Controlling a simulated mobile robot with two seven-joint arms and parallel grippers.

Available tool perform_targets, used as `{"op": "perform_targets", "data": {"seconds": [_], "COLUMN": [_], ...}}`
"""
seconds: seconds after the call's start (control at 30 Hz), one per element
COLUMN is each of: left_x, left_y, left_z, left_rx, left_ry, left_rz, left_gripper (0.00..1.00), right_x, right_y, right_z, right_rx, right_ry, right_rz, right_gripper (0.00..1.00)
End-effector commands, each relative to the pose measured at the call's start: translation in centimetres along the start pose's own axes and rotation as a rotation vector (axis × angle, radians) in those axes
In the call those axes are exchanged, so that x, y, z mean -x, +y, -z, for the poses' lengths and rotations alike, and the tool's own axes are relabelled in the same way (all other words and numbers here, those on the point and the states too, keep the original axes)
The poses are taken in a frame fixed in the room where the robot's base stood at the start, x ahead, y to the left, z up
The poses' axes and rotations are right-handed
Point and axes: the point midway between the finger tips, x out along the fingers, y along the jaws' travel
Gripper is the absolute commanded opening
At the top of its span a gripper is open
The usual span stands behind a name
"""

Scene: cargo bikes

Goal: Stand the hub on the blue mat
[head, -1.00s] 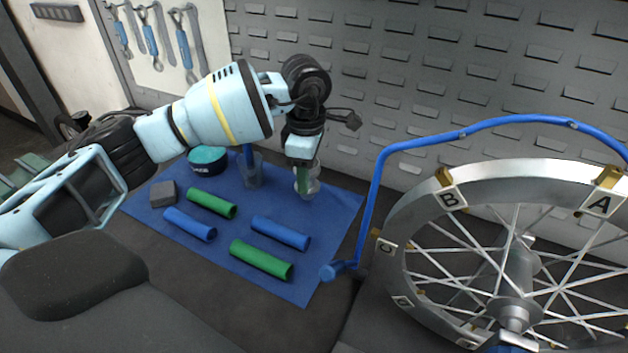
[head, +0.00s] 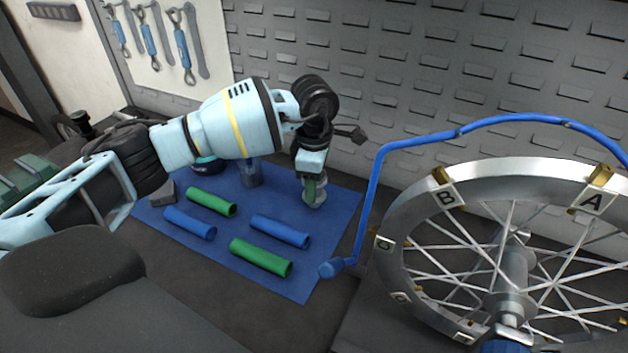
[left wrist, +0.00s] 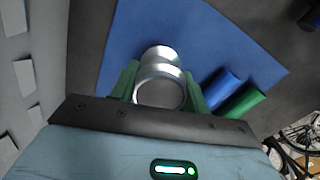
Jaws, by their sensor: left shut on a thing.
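The silver metal hub (head: 316,198) is in my left gripper (head: 310,186) over the back right part of the blue mat (head: 342,212). In the left wrist view the hub (left wrist: 160,80) sits between the two green fingers of the gripper (left wrist: 161,92), which are shut on it. I look down on its round end there. It looks roughly upright. I cannot tell whether its lower end touches the mat, which also shows in the left wrist view (left wrist: 200,30). My right gripper is not in view.
Blue and green tubes lie on the mat, including a blue one (head: 281,231) and a green one (head: 261,258) in front of the hub. A cup (head: 250,174) stands left of the hub. A spoked wheel (head: 444,215) and blue bent bar (head: 374,195) are at right.

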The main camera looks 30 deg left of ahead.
Motion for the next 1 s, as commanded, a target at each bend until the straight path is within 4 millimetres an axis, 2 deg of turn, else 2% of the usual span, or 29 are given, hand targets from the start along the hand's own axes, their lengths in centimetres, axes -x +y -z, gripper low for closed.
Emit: {"op": "perform_targets", "data": {"seconds": [0.07,0.1,0.23,0.5,0.67,0.77,1.0], "left_x": [-0.3,-0.2,-0.2,-0.1,0.9,2.4,7.3], "left_y": [0.0,0.0,0.0,0.0,0.0,0.1,0.1], "left_z": [0.0,0.0,0.0,0.0,0.0,0.0,-0.1], "left_rx": [0.000,0.000,0.000,0.000,0.000,-0.001,0.000], "left_ry": [0.000,0.001,0.001,0.000,-0.001,-0.001,-0.002], "left_rz": [0.000,0.001,0.000,0.000,-0.001,-0.003,-0.003], "left_gripper": [0.17,0.52,0.68,0.68,0.68,0.68,0.68], "right_x": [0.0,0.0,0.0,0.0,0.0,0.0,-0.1], "right_y": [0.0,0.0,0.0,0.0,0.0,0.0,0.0], "right_z": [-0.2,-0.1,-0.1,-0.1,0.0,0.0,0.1], "right_rx": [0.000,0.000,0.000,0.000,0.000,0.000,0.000], "right_ry": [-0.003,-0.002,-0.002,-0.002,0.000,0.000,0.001], "right_rz": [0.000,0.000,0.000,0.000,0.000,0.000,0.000], "right_gripper": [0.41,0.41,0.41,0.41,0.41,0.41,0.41]}}
